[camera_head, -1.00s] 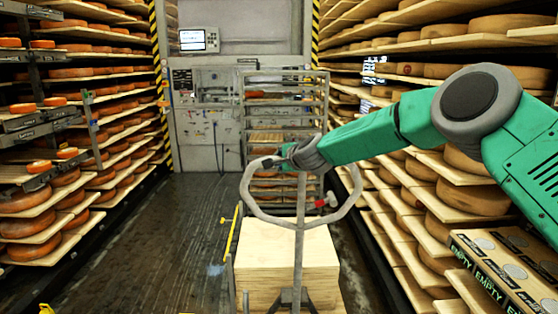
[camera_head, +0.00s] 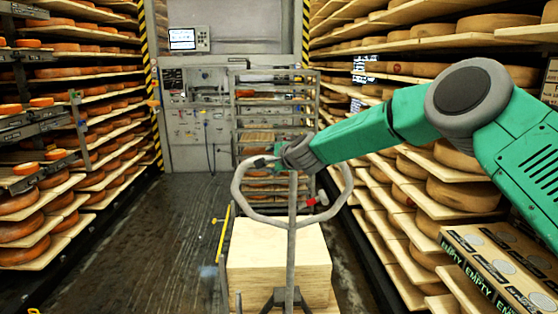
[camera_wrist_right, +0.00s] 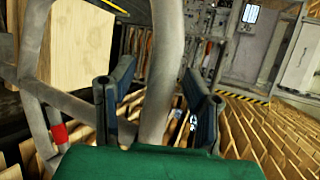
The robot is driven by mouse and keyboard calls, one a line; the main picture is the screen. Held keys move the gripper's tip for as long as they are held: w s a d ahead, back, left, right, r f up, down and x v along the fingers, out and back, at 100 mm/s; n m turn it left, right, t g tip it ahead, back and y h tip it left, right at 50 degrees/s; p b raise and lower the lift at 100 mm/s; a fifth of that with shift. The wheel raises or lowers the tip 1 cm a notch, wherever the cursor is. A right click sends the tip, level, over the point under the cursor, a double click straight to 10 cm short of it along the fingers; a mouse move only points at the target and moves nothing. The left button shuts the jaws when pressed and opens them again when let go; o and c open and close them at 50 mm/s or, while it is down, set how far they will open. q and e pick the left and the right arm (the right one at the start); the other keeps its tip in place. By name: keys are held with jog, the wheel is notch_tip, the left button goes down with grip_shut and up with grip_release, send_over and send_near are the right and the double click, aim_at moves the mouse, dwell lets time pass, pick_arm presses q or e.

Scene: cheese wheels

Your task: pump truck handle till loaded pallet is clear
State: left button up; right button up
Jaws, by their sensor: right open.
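The truck handle is a grey metal loop (camera_head: 240,196) on an upright shaft (camera_head: 292,250) in the head view. A pale wooden box load (camera_head: 278,262) sits low behind the shaft; the pallet under it is not clearly visible. My right gripper (camera_head: 270,163) is at the upper left of the loop. In the right wrist view my right gripper (camera_wrist_right: 160,95) has its two dark fingers apart, with a grey bar of the handle (camera_wrist_right: 160,70) between them. The wooden box also shows there at the upper left (camera_wrist_right: 82,42). My left gripper is out of view.
Shelves of cheese wheels line the left (camera_head: 60,185) and right (camera_head: 450,160) sides. A wheeled-looking rack (camera_head: 275,110) stands behind the load. An "EMPTY" box (camera_head: 500,265) is at the lower right. The wet floor (camera_head: 150,240) left of the load is free.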

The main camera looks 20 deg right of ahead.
jog(key=v, duration=1.1)
jog(key=shift+d, duration=0.15)
jog(key=shift+f, duration=0.1)
jog(key=shift+s, duration=0.1)
dwell(1.4)
